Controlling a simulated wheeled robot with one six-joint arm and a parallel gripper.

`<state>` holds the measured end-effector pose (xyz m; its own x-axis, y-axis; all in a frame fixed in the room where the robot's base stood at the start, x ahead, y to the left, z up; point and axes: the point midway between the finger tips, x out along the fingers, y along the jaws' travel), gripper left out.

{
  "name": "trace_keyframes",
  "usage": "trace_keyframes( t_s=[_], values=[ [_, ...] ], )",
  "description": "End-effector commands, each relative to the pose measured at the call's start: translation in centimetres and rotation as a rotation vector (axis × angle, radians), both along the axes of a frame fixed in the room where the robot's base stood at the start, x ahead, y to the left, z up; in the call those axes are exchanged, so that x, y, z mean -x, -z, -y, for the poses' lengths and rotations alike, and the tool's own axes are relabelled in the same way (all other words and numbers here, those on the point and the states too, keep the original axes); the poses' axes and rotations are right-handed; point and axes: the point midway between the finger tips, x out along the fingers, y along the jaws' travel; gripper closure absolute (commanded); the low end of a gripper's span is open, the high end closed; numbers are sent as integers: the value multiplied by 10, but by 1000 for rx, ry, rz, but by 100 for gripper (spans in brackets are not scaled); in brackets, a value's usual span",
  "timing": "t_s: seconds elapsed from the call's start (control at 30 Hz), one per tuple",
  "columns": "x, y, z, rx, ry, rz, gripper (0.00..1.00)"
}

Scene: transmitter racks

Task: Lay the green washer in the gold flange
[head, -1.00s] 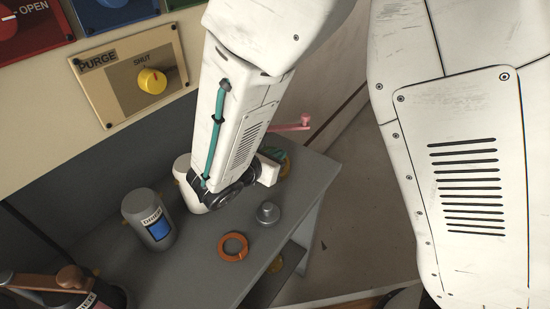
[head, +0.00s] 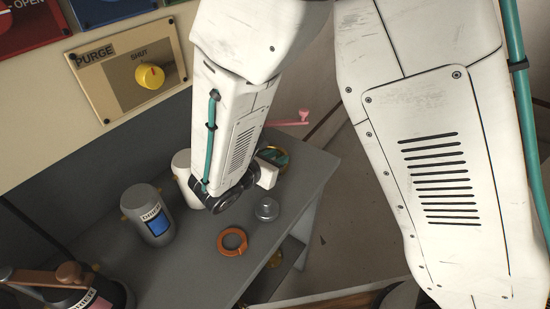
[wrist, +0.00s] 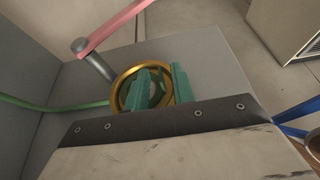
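The gold flange (wrist: 119,88) is a round ring beyond my wrist plate in the wrist view. In the head view it shows at the table's far right corner (head: 284,151), partly hidden by my arm. My gripper (wrist: 160,86) has two teal fingers standing apart, at or over the flange. The left finger overlaps the ring's opening, and the right one is by its right rim. A darker green piece, likely the green washer (wrist: 158,91), shows between the fingers inside the ring's outline. The fingers hide much of it, and I cannot tell whether it lies flat.
A pink-handled lever on a grey post (wrist: 80,46) stands close behind the flange. On the grey table are a metal knobbed disc (head: 267,209), an orange ring (head: 232,241) and a labelled grey canister (head: 151,215). A white canister (head: 182,170) stands behind my arm.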

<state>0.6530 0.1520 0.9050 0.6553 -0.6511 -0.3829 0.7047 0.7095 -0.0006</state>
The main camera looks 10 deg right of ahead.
Motion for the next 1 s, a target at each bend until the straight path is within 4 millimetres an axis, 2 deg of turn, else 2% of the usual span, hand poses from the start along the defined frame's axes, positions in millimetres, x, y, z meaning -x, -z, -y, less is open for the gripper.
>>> trace_keyframes(
  t_s=[0.4, 0.6, 0.87, 0.97, 1.0],
  values=[
    [53, -31, -53, -2, -6, 2, 76],
    [72, -42, -72, -1, -2, 1, 76],
    [78, -47, -76, -6, 9, 1, 76],
    [75, -55, -63, -42, 64, 8, 76],
    [74, -61, -52, -71, 109, 13, 76]
  ],
)
